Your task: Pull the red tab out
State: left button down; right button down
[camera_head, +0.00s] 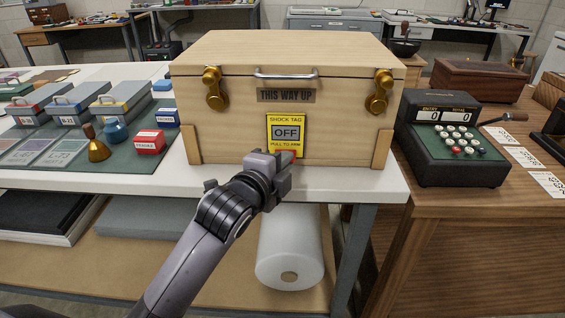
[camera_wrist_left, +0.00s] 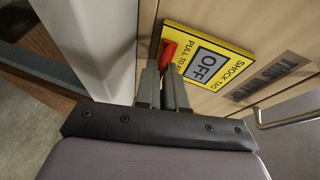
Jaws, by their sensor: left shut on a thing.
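The yellow shock tag (camera_head: 286,134) is on the front of the wooden crate (camera_head: 230,125) and reads "OFF" and "PULL TO ARM". My left gripper (camera_head: 281,164) is at the tag's lower edge and hides part of it. In the left wrist view the red tab (camera_wrist_left: 168,54) sticks out from the lower edge of the yellow tag (camera_wrist_left: 208,60). The fingers of my left gripper (camera_wrist_left: 166,78) are shut on the tab's outer end. My right gripper is in neither view.
The crate stands on a white table (camera_head: 390,183) with a roll (camera_head: 290,250) below. Small cases (camera_head: 121,98), a brass bell (camera_head: 96,147) and a red box (camera_head: 150,142) lie to the left. A cash register (camera_head: 455,145) stands on the wooden desk to the right.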

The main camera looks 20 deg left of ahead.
pick_arm(q)
jog(key=shift+s+d+p, duration=0.2)
jog(key=shift+s+p, duration=0.55)
jog(key=shift+p, duration=0.1)
jog(key=shift+s+d+f, duration=0.25)
jog(key=shift+s+f, duration=0.1)
jog(key=shift+s, duration=0.1)
jog(key=c, duration=1.3)
grip_release()
jog(key=shift+s, duration=0.1)
jog(key=shift+r, duration=0.2)
jog(key=shift+a, duration=0.1)
